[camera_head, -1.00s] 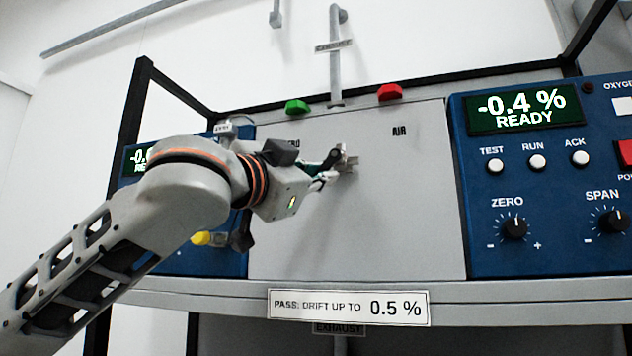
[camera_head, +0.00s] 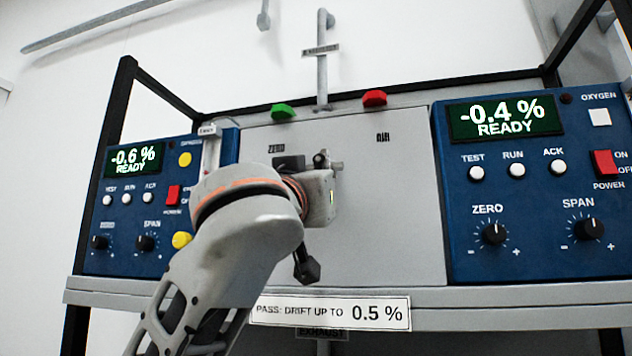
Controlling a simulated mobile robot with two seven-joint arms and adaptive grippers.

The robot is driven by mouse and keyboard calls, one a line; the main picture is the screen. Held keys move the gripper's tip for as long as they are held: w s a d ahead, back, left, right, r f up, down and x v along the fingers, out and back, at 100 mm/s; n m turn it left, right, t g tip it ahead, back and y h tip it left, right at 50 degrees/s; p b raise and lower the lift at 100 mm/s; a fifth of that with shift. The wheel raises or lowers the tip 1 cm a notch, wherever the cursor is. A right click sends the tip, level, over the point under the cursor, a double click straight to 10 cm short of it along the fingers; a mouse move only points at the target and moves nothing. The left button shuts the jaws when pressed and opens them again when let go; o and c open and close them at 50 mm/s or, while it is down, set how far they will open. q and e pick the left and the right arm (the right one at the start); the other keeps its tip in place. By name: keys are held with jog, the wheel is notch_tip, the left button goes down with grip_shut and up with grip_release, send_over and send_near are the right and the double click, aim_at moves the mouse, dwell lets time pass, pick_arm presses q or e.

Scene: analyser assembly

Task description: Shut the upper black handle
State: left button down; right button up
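A small metal valve fitting (camera_head: 335,165) sits on the grey panel below the ZERO and AIR labels. A dark rounded end, which may be part of the upper black handle (camera_head: 320,158), shows at its left. The rest of the handle is hidden, so I cannot tell its angle. My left gripper (camera_head: 322,195) is right in front of and just below the fitting. Its fingers are hidden behind its body, so I cannot see whether they touch or hold the handle. My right gripper is not in view.
The grey panel (camera_head: 390,230) stands between a left blue analyser (camera_head: 125,235) and a right blue analyser (camera_head: 515,270). Green (camera_head: 283,112) and red (camera_head: 375,98) knobs top the panel. A shelf edge (camera_head: 520,315) runs below; the panel's right side is clear.

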pick_arm(q)
jog(key=shift+r, duration=0.2)
dwell(0.3)
jog(key=c, duration=2.1)
grip_release()
jog(key=shift+f, duration=0.1)
jog(key=shift+s+f, duration=0.1)
jog(key=shift+s, duration=0.1)
jog(key=shift+v, duration=3.55)
